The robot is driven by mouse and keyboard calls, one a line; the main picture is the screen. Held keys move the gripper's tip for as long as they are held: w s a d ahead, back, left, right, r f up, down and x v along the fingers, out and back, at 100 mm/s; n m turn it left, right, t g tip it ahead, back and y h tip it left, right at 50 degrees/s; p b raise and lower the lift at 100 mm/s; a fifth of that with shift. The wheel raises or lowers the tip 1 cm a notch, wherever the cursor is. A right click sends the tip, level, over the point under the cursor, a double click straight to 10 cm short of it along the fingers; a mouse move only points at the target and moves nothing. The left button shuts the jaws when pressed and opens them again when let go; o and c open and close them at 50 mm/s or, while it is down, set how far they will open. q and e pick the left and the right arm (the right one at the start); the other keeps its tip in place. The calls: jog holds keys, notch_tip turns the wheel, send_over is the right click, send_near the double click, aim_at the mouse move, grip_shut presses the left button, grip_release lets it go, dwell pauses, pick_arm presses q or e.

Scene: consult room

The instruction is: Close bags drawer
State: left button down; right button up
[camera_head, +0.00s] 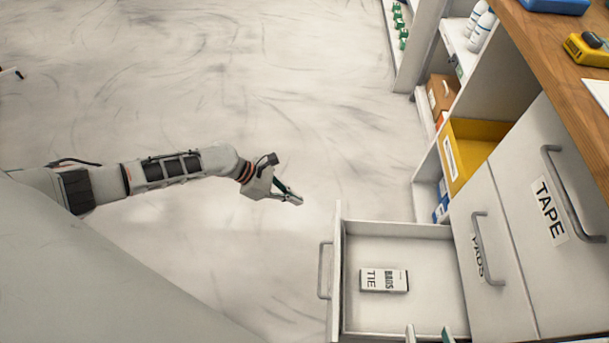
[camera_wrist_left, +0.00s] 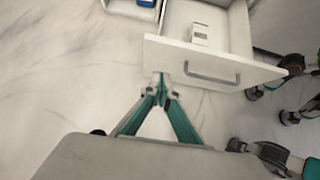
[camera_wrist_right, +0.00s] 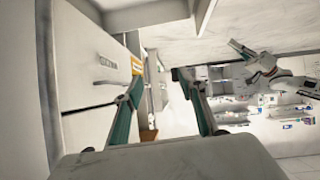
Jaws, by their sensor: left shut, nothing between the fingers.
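The open drawer (camera_head: 393,235) is white and pulled out from the cabinet. Its front with a bar handle (camera_head: 324,270) faces left in the head view. A small white box (camera_head: 384,280), lettered "BAGS" and "TIE", lies inside. The drawer front (camera_wrist_left: 165,52) and handle (camera_wrist_left: 212,77) also show in the left wrist view. My left gripper (camera_head: 299,200) is shut and empty, left of the drawer front and apart from the handle. In the left wrist view its tips (camera_wrist_left: 161,76) appear just below the front's left part. My right gripper (camera_wrist_right: 160,82) is open and empty; its fingertips (camera_head: 429,335) overlap the drawer's lower edge in the head view.
The closed drawer labelled "TAPE" (camera_head: 550,208) and another labelled "PADS" (camera_head: 477,255) are right of the open drawer. A yellow bin (camera_head: 467,152) sits on a shelf above. A wooden counter (camera_head: 540,50) runs along the top right. The floor left of the drawer is clear.

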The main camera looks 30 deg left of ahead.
pick_arm(q)
jog(key=w+d+f+b, duration=0.2)
jog(key=d+f, duration=0.3)
jog(key=d, duration=0.4)
jog(key=shift+w+f, duration=0.4)
jog(key=shift+w, duration=0.4)
pick_arm(e)
jog(key=shift+w+a+r+m+t+y, duration=0.25)
jog(key=shift+w+a+r, duration=0.1)
jog(key=shift+a+r, duration=0.2)
jog(key=shift+w+a+r+m+t+y, duration=0.15)
jog(key=shift+w+a+r+m, duration=0.2)
jog(key=shift+a, duration=0.2)
jog(key=shift+s, duration=0.1)
